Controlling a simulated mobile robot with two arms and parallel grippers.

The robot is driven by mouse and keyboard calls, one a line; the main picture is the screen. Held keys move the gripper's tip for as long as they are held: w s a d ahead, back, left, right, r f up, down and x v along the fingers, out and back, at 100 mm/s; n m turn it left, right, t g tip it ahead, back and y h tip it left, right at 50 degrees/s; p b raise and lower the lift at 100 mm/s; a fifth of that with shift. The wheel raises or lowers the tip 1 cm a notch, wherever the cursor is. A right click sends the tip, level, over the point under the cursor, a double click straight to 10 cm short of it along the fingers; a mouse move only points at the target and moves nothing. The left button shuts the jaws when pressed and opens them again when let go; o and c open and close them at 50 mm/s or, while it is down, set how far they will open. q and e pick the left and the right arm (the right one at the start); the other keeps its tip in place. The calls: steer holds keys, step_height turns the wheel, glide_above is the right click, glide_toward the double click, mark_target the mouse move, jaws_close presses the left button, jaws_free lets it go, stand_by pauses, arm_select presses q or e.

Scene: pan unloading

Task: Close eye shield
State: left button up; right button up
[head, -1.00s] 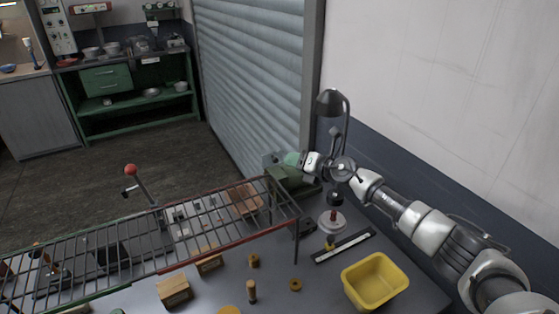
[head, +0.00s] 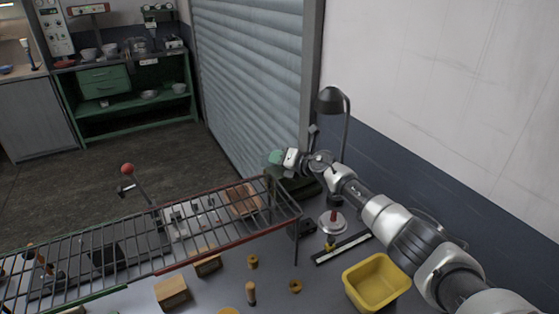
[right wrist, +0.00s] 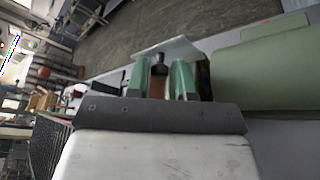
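My right gripper (head: 275,157) has green fingertips and is over the back end of the bench, beside the shutter. A dark green machine (head: 297,187) stands just below it; its smooth pale green body (right wrist: 262,72) fills the right of the right wrist view. A thin, pale translucent panel, which looks like the eye shield (right wrist: 180,47), lies just beyond the fingertips. In that view the two fingers (right wrist: 160,80) are apart, with a dark knob and a brownish strip showing between them. I cannot tell whether they touch the panel. My left gripper is not in view.
A wire rack (head: 225,236) with a red front edge stands left of the machine. A desk lamp (head: 333,100) rises behind my right arm. A yellow bin (head: 376,283) and small wooden pieces (head: 251,292) are on the bench. The wall is close on the right.

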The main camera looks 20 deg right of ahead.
jaws_close()
steer(key=p, duration=0.2)
steer(key=r+g+p, duration=0.1)
steer(key=p, duration=0.1)
steer(key=shift+w+a+r+g+h, duration=0.1)
steer(key=shift+w+r+g+h, duration=0.15)
steer(key=shift+w+g+h, duration=0.05)
steer(key=shift+w+f+m+g, duration=0.1)
steer(key=shift+w+m+g, duration=0.15)
steer(key=shift+m+g, duration=0.05)
steer(key=shift+w+a+f+g, duration=0.1)
steer(key=shift+w+f+g, duration=0.1)
steer(key=shift+g, duration=0.2)
steer(key=g+b, duration=0.1)
steer(key=b, duration=0.2)
steer(key=h+b, duration=0.1)
steer(key=b, duration=0.3)
steer(key=shift+w+a+f+m+g, duration=0.1)
steer(key=shift+w+m+g, duration=0.2)
steer(key=shift+w+g, duration=0.1)
steer(key=shift+r+b, duration=0.25)
steer(key=shift+b, duration=0.25)
